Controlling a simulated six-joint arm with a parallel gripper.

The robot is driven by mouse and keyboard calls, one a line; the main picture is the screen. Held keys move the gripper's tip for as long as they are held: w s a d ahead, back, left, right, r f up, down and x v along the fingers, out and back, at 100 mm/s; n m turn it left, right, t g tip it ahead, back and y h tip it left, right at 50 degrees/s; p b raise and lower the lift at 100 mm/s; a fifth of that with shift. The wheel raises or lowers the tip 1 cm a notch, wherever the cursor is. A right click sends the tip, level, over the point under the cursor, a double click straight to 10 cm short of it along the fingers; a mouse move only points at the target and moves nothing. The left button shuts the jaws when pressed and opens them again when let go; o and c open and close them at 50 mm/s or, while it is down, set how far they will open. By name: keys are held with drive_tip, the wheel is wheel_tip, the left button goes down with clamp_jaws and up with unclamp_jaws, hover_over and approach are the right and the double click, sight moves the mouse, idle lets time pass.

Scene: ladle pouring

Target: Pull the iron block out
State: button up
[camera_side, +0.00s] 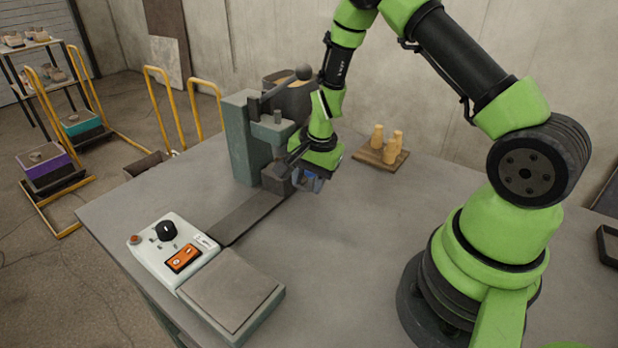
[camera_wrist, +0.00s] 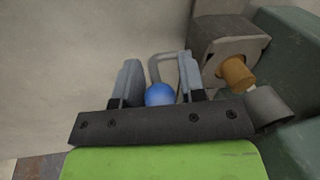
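A dark iron block (camera_side: 277,179) sits at the foot of the green machine (camera_side: 245,140) in the side view. In the wrist view a grey-brown block (camera_wrist: 225,45) with a copper-coloured peg shows at the upper right, to the right of my fingers. My gripper (camera_wrist: 160,72) has its two grey fingers apart.
A white control box (camera_side: 172,248) with a black knob stands at the table's left front, beside a flat plate (camera_side: 232,288). Several wooden pieces (camera_side: 390,143) stand on a small board behind right. A dark pot (camera_side: 290,98) is behind the machine. The table's middle is clear.

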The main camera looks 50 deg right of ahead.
clamp_jaws()
drive_tip(key=a, duration=0.9)
drive_tip(key=shift+a, duration=0.15)
unclamp_jaws()
wheel_tip(320, 180, up, 10)
drive_tip(key=s, duration=0.1)
drive_tip(key=shift+s+d, duration=0.2)
drive_tip(key=shift+s, duration=0.2)
drive_tip(key=shift+f, duration=0.1)
